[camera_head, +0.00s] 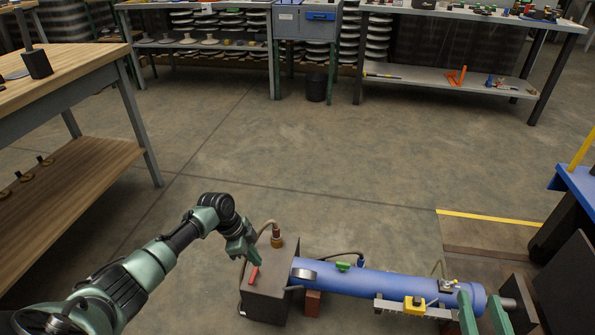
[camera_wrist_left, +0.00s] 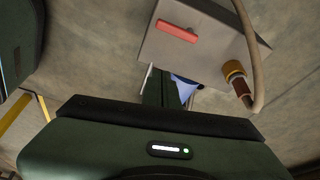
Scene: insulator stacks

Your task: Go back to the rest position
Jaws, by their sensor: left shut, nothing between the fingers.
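My left gripper (camera_head: 248,252) hangs from the arm coming in at the lower left. Its green fingers are shut and empty. They point down beside the grey-brown box (camera_head: 268,298) of the blue machine. The box's red handle (camera_head: 253,275) is close below the fingertips; contact cannot be told. In the left wrist view the same box (camera_wrist_left: 200,45) shows with its red handle (camera_wrist_left: 177,31) and a brass fitting (camera_wrist_left: 233,70). My right gripper (camera_head: 480,300) shows at the lower right as two green fingers standing apart. Blue surface shows between them; its arm is out of frame.
A blue cylinder (camera_head: 385,281) runs right from the box, with a yellow block (camera_head: 414,306) at its front. A wooden table (camera_head: 60,65) stands at left, a blue-topped bench (camera_head: 578,184) at right. Workbenches line the back. The middle floor is clear.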

